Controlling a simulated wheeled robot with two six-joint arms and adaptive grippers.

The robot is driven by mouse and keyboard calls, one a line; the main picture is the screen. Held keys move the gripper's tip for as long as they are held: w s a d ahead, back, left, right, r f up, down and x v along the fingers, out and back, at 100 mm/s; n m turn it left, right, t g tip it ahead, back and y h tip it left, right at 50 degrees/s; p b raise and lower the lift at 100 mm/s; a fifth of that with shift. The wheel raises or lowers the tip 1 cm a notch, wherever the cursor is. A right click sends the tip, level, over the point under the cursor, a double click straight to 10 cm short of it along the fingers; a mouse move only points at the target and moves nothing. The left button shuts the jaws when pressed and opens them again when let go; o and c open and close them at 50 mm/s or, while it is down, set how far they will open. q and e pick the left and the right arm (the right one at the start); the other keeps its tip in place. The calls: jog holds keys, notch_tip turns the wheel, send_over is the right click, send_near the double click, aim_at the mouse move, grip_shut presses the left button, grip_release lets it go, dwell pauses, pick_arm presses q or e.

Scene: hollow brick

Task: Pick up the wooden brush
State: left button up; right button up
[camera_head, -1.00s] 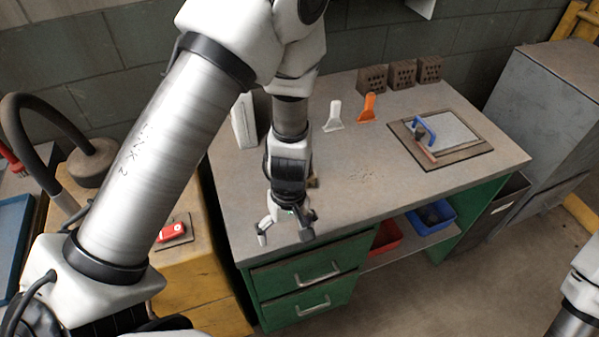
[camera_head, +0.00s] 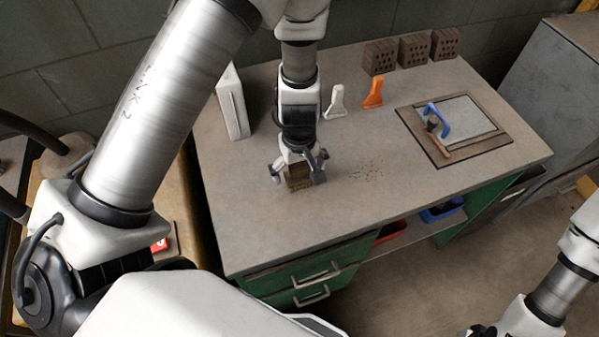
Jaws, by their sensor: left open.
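The wooden brush (camera_head: 298,184) is a small brown block on the grey workbench top (camera_head: 250,215), left of a patch of dark crumbs. My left gripper (camera_head: 299,177) points down over it, open, with one finger on each side of the brush. The gripper hides the brush's upper part, and I cannot tell whether the fingers touch it. My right gripper (camera_head: 481,331) is only partly in view at the bottom edge, away from the bench; its fingers are cut off.
A white upright box (camera_head: 233,103) stands left of my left gripper. White (camera_head: 336,102) and orange (camera_head: 373,93) scrapers stand behind right. Hollow bricks (camera_head: 414,50) line the back. A board (camera_head: 493,150) with a blue-handled tool (camera_head: 440,120) lies right. Dark crumbs (camera_head: 368,171) lie between.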

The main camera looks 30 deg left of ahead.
pick_arm(q)
jog(key=shift+w+a+f, duration=0.15)
jog(key=shift+w+f, duration=0.05)
jog(key=shift+f, duration=0.45)
jog(key=shift+w+a+f, duration=0.15)
jog(key=shift+w+f, duration=0.05)
jog(key=shift+f, duration=0.4)
jog(key=shift+s+d+r, duration=0.1)
jog(key=shift+d+r, duration=0.1)
jog(key=shift+c, duration=0.4)
jog(key=shift+s, duration=0.15)
jog(key=c, duration=1.2)
jog(key=shift+r, duration=0.1)
